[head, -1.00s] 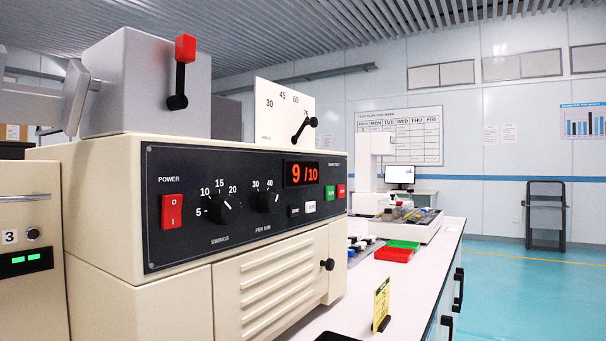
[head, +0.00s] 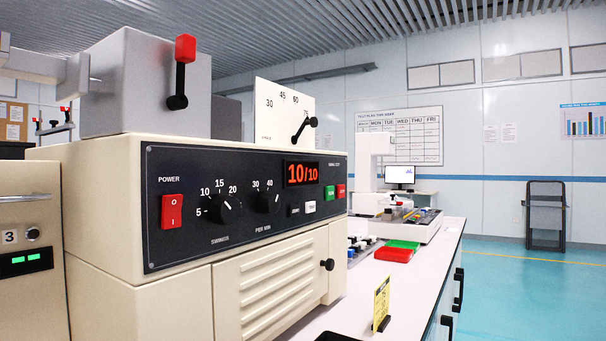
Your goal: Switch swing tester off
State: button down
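The swing tester (head: 110,210) is a large cream machine on the bench at the left in the head view. Its dark front panel (head: 250,238) carries a red POWER rocker switch (head: 172,211) marked O at the top and I at the bottom. The display (head: 301,173) is lit and reads 10/10. Two black knobs, a green button (head: 329,193) and a red button (head: 341,191) are on the same panel. A grey block with a red-tipped black lever (head: 182,72) stands on top. My gripper is not in view.
The bench (head: 400,285) runs away to the right, with a yellow card (head: 381,304), red and green trays (head: 394,254) and a white device (head: 411,225) on it. A cream unit marked 3 (head: 25,238) stands at the left edge.

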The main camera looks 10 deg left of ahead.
aim_at(172, 203)
jog(key=u, duration=0.45)
jog(key=l+u, duration=0.15)
jog(key=u, duration=1.3)
jog(key=k+l, duration=0.05)
jog(key=k, duration=0.05)
